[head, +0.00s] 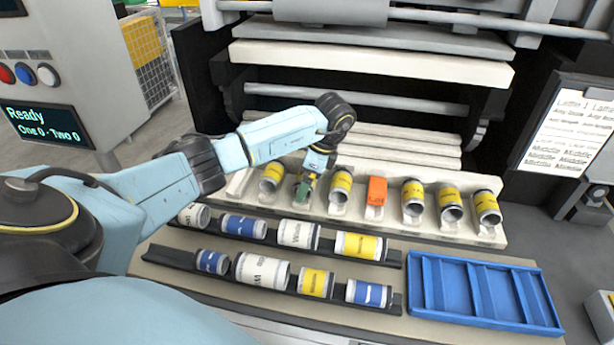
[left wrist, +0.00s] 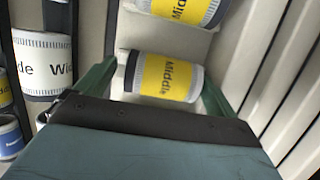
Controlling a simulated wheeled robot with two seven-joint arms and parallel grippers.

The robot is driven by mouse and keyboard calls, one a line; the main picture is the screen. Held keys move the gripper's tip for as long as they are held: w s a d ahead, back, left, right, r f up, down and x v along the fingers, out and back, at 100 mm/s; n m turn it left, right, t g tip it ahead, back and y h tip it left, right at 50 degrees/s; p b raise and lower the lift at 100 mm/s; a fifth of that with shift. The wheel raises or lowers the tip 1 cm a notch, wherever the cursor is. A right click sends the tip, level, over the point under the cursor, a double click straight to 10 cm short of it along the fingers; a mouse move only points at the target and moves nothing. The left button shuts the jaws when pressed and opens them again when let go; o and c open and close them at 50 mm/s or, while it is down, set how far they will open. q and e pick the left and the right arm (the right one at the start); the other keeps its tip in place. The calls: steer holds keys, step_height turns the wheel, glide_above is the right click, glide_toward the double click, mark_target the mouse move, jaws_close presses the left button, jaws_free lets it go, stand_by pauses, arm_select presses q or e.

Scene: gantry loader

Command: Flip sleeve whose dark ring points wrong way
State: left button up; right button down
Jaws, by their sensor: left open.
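A row of yellow sleeves stands in the pale rack (head: 235,186), including one at the left (head: 270,178), one just right of my gripper (head: 340,187) and several further right, such as the end one (head: 487,207). My right gripper is out of view.
An orange block (head: 376,192) stands within the row. Two dark trays (head: 392,256) in front hold white, blue and yellow sleeves. An empty blue tray (head: 430,285) lies at the right. The machine's pale bars (head: 380,142) rise behind the rack.

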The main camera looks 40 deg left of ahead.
arm_select(q)
steer(key=shift+w+r, duration=0.1)
steer(key=shift+w+r, duration=0.15)
steer(key=shift+r, duration=0.2)
steer(key=s+a+p+v, duration=0.1)
steer(key=p+v, duration=0.8)
steer(key=v, duration=0.9)
steer(key=shift+r, duration=0.3)
steer(key=shift+a, duration=0.1)
